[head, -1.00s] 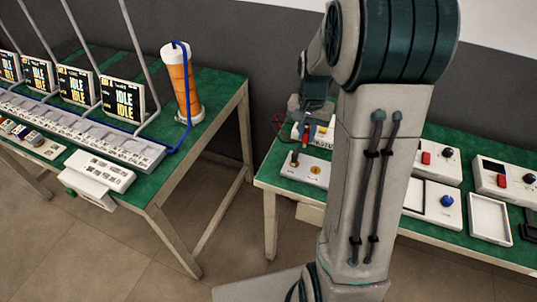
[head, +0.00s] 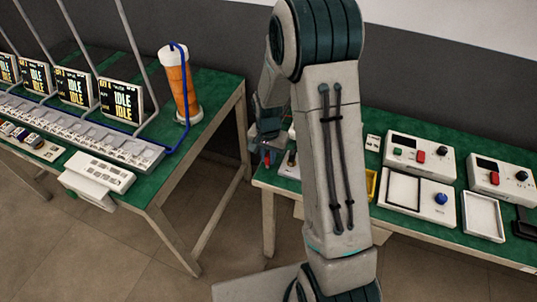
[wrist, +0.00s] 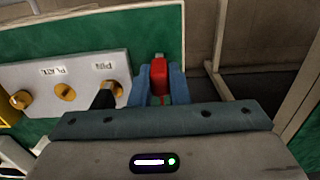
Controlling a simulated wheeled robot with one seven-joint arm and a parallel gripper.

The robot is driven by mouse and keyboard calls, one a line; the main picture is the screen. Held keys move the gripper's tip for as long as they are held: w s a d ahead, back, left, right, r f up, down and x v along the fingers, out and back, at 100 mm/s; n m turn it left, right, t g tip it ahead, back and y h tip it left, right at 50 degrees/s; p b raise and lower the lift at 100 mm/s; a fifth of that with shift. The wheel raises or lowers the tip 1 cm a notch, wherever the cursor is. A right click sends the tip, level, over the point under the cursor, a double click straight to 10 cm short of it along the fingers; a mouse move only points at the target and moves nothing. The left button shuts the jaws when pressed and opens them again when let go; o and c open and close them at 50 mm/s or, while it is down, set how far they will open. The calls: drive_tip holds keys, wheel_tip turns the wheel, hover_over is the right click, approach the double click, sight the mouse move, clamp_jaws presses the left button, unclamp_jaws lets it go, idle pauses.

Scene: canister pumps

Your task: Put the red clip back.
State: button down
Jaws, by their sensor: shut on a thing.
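My gripper (wrist: 158,92) is shut on the red clip (wrist: 159,74), which sits between its two blue fingers in the wrist view. In the head view the red clip (head: 266,158) is a small red spot under my gripper (head: 266,145), near the left end of the right-hand table. In the wrist view a light grey block (wrist: 45,78) with several brass fittings and small labels lies to the left of the clip. The clip appears beyond the block's right end, over the green table edge. I cannot tell its height. My arm hides much of the block in the head view.
A black-topped peg (wrist: 104,96) stands close to my left finger. A yellow tray (head: 371,184), control boxes (head: 419,157) and white trays (head: 482,215) lie further right. A floor gap separates this table from the left table (head: 215,100) with pumps and an orange canister (head: 182,88).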

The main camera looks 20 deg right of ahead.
sight(268, 155)
drive_tip(key=shift+f, duration=0.1)
drive_tip(key=shift+f+b, duration=0.15)
drive_tip(key=shift+b, duration=0.15)
drive_tip(key=c, duration=1.4)
unclamp_jaws()
drive_tip(key=shift+r, duration=0.25)
wheel_tip(268, 155, up, 11)
drive_tip(key=shift+s+r+n+t, duration=0.5)
drive_tip(key=shift+s+r+n, duration=0.95)
drive_tip(key=shift+s, duration=2.05)
drive_tip(key=shift+s+r+n+t, duration=0.5)
drive_tip(key=shift+s+r+n, duration=0.45)
drive_tip(key=shift+s+r, duration=1.75)
drive_tip(key=shift+s+r+n+t, duration=0.5)
drive_tip(key=shift+s+r+n, duration=0.55)
drive_tip(key=shift+s, duration=3.2)
